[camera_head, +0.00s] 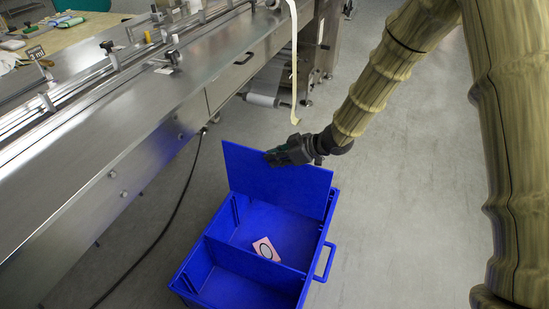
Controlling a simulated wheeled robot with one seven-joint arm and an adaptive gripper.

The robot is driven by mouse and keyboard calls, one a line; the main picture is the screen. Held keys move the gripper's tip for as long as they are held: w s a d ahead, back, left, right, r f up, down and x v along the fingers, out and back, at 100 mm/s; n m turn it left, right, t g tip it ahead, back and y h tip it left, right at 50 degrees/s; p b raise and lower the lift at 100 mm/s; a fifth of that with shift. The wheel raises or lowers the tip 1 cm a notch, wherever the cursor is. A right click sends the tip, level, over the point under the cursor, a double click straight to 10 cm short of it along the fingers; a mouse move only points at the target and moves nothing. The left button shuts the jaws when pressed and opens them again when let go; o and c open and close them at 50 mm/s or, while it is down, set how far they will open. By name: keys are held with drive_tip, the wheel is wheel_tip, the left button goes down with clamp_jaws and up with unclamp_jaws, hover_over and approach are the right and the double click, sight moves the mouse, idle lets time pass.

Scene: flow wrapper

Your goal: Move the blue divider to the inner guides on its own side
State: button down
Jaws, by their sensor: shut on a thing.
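A blue crate (328,231) stands on the floor, with a handle on its right side. My gripper (274,157) is shut on the top edge of a blue divider (258,176), a flat upright panel at the crate's far end. The panel rises well above the crate walls. I cannot tell whether its lower edge sits in guides or hangs free. Vertical guide ridges (236,208) show on the left inner wall near it. Another blue divider (252,264) stands across the middle of the crate, splitting it into a far and a near compartment.
Floor right of the crate is clear.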

drive_tip(key=shift+f+b, duration=0.45)
drive_tip(key=shift+f, duration=0.15)
drive_tip(key=shift+d+f, duration=0.1)
drive_tip(key=shift+f, duration=0.35)
drive_tip(key=shift+f, duration=0.2)
idle(0.4)
drive_tip(key=shift+f+b, duration=2.55)
drive_tip(key=shift+f, duration=6.8)
